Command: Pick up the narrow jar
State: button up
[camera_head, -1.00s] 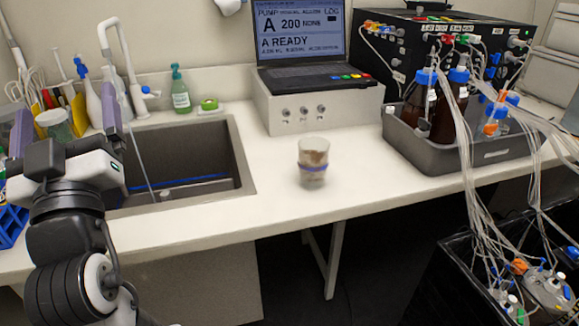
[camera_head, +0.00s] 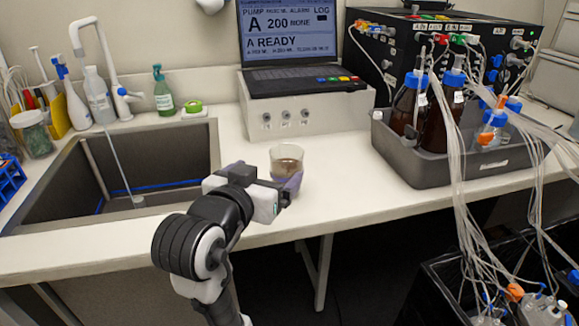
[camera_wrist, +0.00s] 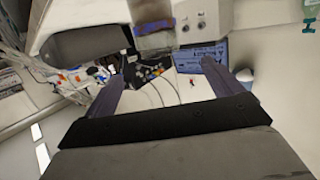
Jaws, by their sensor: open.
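The narrow jar (camera_head: 286,155) is a clear glass with brownish contents, upright on the white counter to the right of the sink. My gripper (camera_head: 287,184) is open beside its near side, and a purple finger covers the jar's lower part in the head view. In the wrist view my gripper (camera_wrist: 164,72) has its two purple fingers spread apart. The jar (camera_wrist: 154,36) shows there ahead, between the directions of the fingers. I cannot tell whether a finger touches it.
The sink (camera_head: 120,180) lies to the left. Behind the jar stands a grey-white box (camera_head: 290,118) with a laptop (camera_head: 300,85) on it. A grey tray (camera_head: 440,165) with brown bottles and tubing stands to the right. Counter between jar and tray is clear.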

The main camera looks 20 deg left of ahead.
aim_at(280, 162)
jog(key=w+p, duration=0.2)
jog(key=w, duration=0.1)
jog(key=w+f+p, duration=0.1)
jog(key=w+p, duration=0.1)
jog(key=shift+w+f+p, duration=0.15)
jog(key=shift+w+p, duration=0.25)
jog(key=shift+w+f+p, duration=0.25)
jog(key=shift+w, duration=0.6)
jog(key=shift+w+f+p, duration=0.2)
jog(key=shift+w, duration=0.65)
jog(key=shift+w+f+p, duration=0.25)
jog(key=shift+w, duration=0.6)
jog(key=c, duration=1.2)
